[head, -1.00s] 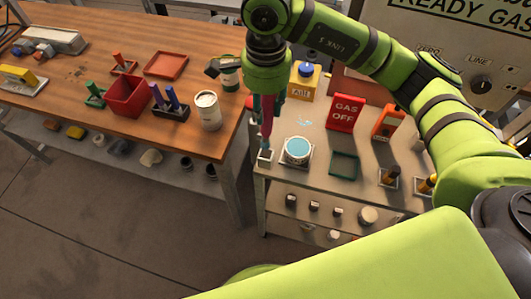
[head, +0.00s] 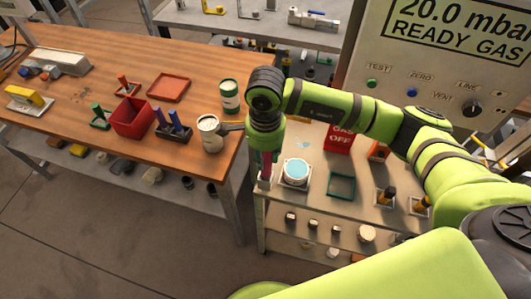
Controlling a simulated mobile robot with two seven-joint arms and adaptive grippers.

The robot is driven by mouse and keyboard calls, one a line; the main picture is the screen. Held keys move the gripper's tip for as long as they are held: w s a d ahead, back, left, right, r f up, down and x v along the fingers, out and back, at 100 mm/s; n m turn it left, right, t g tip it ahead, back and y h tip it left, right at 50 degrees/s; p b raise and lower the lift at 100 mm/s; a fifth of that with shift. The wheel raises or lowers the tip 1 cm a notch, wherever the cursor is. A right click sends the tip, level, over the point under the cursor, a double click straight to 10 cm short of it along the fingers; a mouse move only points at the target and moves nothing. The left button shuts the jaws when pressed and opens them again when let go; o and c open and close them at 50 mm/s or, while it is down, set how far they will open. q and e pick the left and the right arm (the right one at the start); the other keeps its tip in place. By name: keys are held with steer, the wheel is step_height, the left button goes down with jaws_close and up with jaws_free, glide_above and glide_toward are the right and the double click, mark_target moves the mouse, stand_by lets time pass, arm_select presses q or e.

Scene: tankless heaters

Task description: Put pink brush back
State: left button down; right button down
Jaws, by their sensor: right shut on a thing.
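The pink brush (head: 265,161) is upright in my right gripper (head: 265,150), which points straight down and is shut on it. Its lower end is at a small white holder (head: 264,183) on the front left corner of the grey bench. The gripper hides the upper part of the brush, and I cannot tell how deep the lower end sits in the holder. My left gripper is not in view.
A round tub with a blue top (head: 296,171) stands close right of the holder. A green tray (head: 341,185) and a red gas-off sign (head: 340,140) are farther right. A wooden table (head: 75,120) with a white can (head: 209,134) lies left, across a gap.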

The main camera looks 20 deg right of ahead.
steer(key=c, duration=0.9)
jaws_free()
steer(key=shift+p, duration=0.45)
steer(key=shift+w+r+b, duration=0.1)
steer(key=shift+b, duration=0.3)
steer(key=r+b, duration=0.1)
steer(key=r, duration=0.1)
steer(key=r+b, duration=0.1)
steer(key=r, duration=0.1)
steer(key=d+r+b, duration=0.1)
steer(key=r, duration=0.1)
steer(key=shift+b, duration=0.35)
steer(key=shift+r, duration=0.25)
